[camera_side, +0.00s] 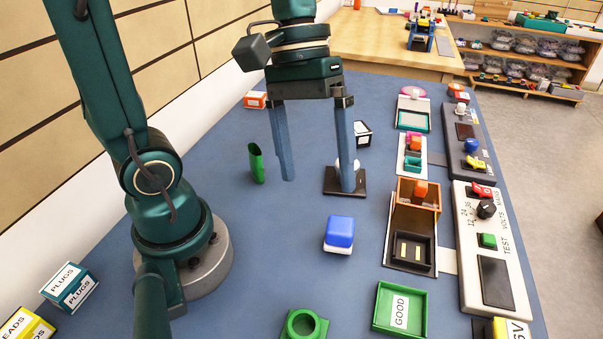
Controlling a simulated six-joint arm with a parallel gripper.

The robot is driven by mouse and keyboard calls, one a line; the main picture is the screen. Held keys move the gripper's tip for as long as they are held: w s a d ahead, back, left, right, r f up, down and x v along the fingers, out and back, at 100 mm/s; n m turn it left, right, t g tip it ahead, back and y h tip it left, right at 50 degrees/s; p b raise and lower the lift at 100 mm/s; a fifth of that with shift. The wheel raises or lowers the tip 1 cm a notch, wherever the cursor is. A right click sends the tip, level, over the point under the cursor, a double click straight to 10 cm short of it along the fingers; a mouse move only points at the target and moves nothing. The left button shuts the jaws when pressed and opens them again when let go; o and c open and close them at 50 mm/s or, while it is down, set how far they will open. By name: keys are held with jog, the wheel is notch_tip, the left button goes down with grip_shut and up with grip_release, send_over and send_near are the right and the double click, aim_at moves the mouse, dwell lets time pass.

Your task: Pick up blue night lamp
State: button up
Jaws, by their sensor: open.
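The blue night lamp (340,231), a rounded blue block on a white base, stands upright on the blue table top (275,240), just right of the middle of the picture. My gripper (317,184) points down with its two long blue-grey fingers wide apart and nothing held between them. It is above and a little left of the lamp in the picture, apart from it. The right finger hides part of a dark square base (332,183) with a white round part; I cannot tell whether they touch.
A green cut cylinder (256,163) stands left of my gripper. A small dark box (363,134) is behind the right finger. A green tray marked GOOD (376,308), a green ring block (323,325) and an orange-walled fixture (396,208) surround the lamp's front and right. Table left of the lamp is clear.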

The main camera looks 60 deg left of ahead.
aim_at(339, 219)
jog(key=w+a+f+n+g+h, duration=0.1)
jog(key=w+f+n+h, duration=0.1)
jog(key=f+n+h, duration=0.1)
jog(key=w+a+f+n+g+h, duration=0.1)
jog(key=w+f+n+h, duration=0.1)
jog(key=f+n, duration=0.1)
jog(key=w+a+f+n+g+h, duration=0.1)
jog(key=w+f+n+h, duration=0.1)
jog(key=f, duration=0.3)
jog(key=shift+w+a+f+n+g+h, duration=0.3)
jog(key=shift+w+a+n+h, duration=0.1)
jog(key=shift+h, duration=0.4)
jog(key=shift+s+f, duration=0.2)
jog(key=shift+f, duration=0.1)
jog(key=shift+s+f, duration=0.1)
jog(key=shift+f, duration=0.1)
jog(key=shift+x, duration=2.4)
jog(key=shift+r, duration=0.1)
jog(key=c, duration=1.3)
jog(key=shift+r, duration=0.1)
jog(key=shift+c, duration=0.2)
